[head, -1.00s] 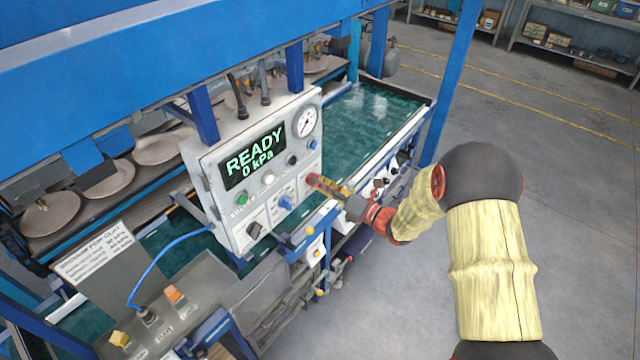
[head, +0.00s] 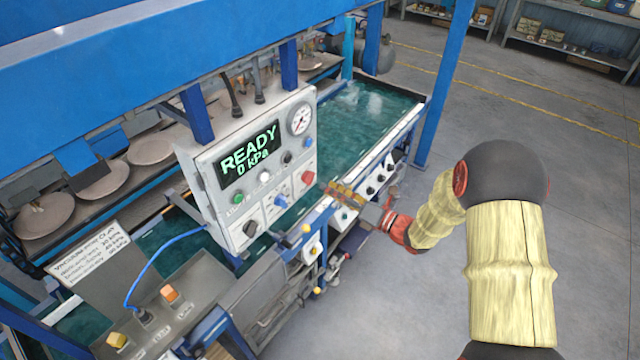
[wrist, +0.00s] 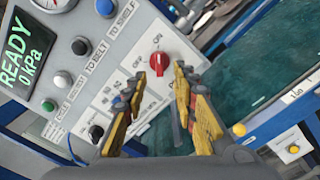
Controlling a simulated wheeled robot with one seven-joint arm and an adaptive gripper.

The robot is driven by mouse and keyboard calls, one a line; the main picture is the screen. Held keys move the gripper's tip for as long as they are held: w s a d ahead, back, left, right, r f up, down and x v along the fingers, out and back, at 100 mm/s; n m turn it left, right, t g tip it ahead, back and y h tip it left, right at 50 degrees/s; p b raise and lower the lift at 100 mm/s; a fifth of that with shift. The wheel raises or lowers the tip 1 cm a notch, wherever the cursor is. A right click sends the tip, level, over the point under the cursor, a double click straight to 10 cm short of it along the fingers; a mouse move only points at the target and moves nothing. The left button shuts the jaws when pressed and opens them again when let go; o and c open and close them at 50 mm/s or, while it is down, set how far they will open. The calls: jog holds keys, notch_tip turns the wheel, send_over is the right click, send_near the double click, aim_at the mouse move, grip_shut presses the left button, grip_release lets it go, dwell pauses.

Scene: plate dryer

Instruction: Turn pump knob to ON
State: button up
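The red pump knob (wrist: 159,62) sits on the white control panel, with ON and OFF marks beside it. In the head view the red knob (head: 308,177) is at the panel's lower right. Its pointer's exact setting is hard to read. My gripper (wrist: 162,76) is open, its two yellow fingers spread and empty. The fingertips point at the panel just below the knob in the wrist view, and they look apart from it. In the head view my gripper (head: 332,189) is just right of the knob. The display (head: 250,155) reads READY, 0 kPa.
A blue knob (head: 280,201) and a black knob (head: 250,228) share the panel. A round gauge (head: 300,120) is at its top right. A rail with small valves (head: 345,215) runs below my gripper. Open floor (head: 400,290) lies to the right.

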jog(key=v, duration=0.6)
dwell(0.4)
